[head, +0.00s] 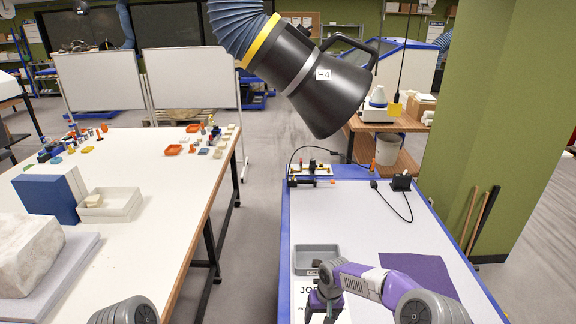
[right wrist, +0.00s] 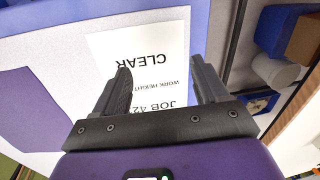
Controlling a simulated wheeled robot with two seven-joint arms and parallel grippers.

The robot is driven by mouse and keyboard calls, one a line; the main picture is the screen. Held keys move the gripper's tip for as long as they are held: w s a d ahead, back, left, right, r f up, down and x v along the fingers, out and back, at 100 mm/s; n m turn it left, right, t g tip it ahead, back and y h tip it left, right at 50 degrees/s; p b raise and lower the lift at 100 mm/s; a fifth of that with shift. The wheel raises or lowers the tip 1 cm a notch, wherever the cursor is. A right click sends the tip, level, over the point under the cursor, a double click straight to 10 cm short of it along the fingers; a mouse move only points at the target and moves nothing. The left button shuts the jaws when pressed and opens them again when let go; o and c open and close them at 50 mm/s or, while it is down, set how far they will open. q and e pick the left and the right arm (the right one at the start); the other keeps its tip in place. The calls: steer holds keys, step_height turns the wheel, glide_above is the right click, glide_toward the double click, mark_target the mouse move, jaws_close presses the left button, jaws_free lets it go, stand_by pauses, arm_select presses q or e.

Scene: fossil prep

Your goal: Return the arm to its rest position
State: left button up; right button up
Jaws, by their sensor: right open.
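My right arm, purple and grey, reaches in from the bottom right over the near part of the blue-edged table (head: 360,220). Its gripper (head: 325,308) is just in front of the grey tray. In the right wrist view the gripper (right wrist: 163,78) has its two dark fingers spread, with nothing between them but a view of a printed white sheet (right wrist: 140,45). The sheet reads "CLEAR", "WORK HEIGHT" and "JOB 42". My left gripper is out of view.
The grey tray (head: 316,250) holds a small dark piece. A purple mat (head: 425,270) lies to the right. A black extraction hood (head: 315,80) hangs above the table's far end. A small instrument (head: 312,173) and a cabled black box (head: 401,181) stand at the back.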

steer(key=s+a+f+m+y+b, duration=0.1)
steer(key=s+a+f+y+b, duration=0.15)
steer(key=s+f, duration=0.5)
steer(key=s+a+f+y+b, duration=0.1)
steer(key=s+f+b, duration=0.2)
steer(key=s+f, duration=0.5)
steer(key=s+d+f+m+b, duration=0.2)
steer(key=s+f, duration=0.6)
steer(key=s, duration=0.5)
steer(key=shift+d+m+t+h+b, duration=0.35)
steer(key=shift+d+b, duration=0.3)
steer(key=shift+b, duration=0.5)
